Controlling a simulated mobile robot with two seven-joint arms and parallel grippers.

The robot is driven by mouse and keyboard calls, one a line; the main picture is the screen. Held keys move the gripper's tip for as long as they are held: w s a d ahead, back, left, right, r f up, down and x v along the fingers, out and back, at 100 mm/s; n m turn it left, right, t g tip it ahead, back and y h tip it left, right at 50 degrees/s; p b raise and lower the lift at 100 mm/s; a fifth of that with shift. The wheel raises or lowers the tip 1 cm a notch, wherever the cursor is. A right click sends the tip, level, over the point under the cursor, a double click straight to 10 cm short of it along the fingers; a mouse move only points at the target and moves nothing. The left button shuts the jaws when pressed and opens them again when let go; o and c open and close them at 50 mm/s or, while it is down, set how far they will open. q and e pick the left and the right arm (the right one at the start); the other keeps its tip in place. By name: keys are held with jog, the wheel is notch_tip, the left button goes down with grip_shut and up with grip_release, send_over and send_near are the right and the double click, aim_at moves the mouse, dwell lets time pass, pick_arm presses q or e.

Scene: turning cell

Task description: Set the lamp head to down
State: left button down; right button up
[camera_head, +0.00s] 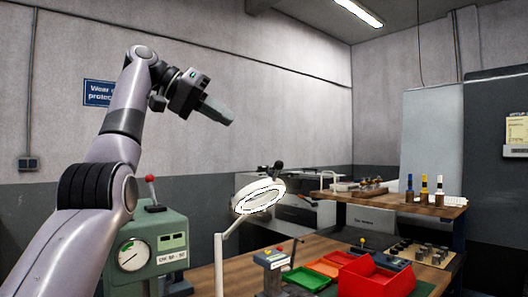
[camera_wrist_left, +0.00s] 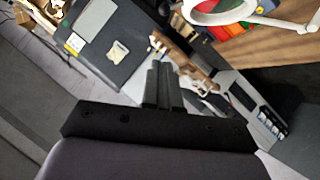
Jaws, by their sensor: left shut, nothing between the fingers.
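The lamp has a white ring-shaped head (camera_head: 258,197) on a pale arm and post (camera_head: 219,265), standing at the bench's left side. Its head is tilted, with a dark knob at its upper right. In the left wrist view the lamp head (camera_wrist_left: 219,12) shows at the top, partly cut off by the frame. My left gripper (camera_head: 230,117) is raised above and left of the lamp head, apart from it, pointing right and slightly down. Its fingers (camera_wrist_left: 163,68) are shut and empty. My right gripper is not in view.
A green machine (camera_head: 150,248) with a gauge and red-knobbed lever stands left of the lamp. Red bins (camera_head: 378,278), a small grey control box (camera_head: 271,260) and a rack of dark pegs (camera_head: 420,253) are on the wooden bench. Open air surrounds my left gripper.

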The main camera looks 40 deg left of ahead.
pick_arm(q)
send_over(265, 179)
jog(key=a, duration=0.2)
notch_tip(265, 179, down, 5)
jog(key=shift+s+d+f, duration=0.15)
jog(key=shift+d+f, duration=0.05)
jog(key=shift+f, duration=0.1)
jog(key=shift+d+f, duration=0.8)
jog(key=shift+f, duration=0.35)
